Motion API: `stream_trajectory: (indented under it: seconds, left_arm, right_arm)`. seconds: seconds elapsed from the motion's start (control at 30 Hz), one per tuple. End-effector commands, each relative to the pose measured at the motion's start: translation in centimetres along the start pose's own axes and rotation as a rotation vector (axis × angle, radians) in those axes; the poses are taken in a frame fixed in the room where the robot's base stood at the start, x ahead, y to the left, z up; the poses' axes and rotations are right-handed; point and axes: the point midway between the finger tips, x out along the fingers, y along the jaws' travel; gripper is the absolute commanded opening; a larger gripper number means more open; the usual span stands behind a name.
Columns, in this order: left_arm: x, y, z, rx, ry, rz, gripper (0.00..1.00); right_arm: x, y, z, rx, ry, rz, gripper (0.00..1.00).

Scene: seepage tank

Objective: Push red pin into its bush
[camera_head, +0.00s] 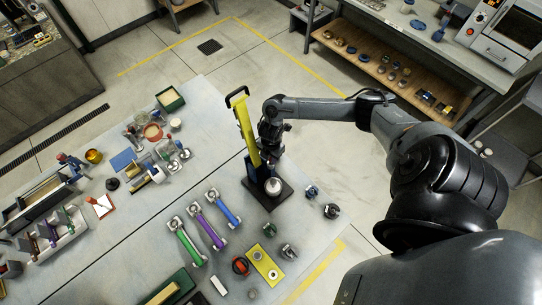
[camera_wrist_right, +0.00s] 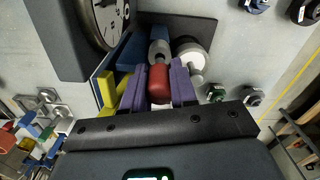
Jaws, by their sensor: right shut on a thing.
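My right gripper (camera_wrist_right: 160,85) is shut on the red pin (camera_wrist_right: 160,80), which sits between its two purple fingers in the right wrist view. A grey cylinder with a hole (camera_wrist_right: 159,52), which looks like the bush, lies just beyond the pin's far end. I cannot tell whether the pin has entered it. In the head view my right gripper (camera_head: 270,151) is beside the yellow lever (camera_head: 245,125) of a press, above its black base plate (camera_head: 284,194); the pin is hidden there. My left gripper is not in view.
A silver round part (camera_head: 273,186) stands on the press base; a dial (camera_wrist_right: 108,20) is close by in the wrist view. Green (camera_head: 186,243), purple (camera_head: 208,227) and blue (camera_head: 224,209) handled parts lie left of the press. A yellow plate (camera_head: 263,264) lies in front.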

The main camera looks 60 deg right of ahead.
Motion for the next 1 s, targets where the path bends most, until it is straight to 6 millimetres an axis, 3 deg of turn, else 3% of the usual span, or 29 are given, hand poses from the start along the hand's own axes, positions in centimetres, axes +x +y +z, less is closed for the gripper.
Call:
stream_trajectory:
  seconds: [1.0]
  left_arm:
    - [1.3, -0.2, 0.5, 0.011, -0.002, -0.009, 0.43]
  right_arm:
    - [1.8, 0.0, 0.0, -0.001, 0.001, 0.0, 0.0]
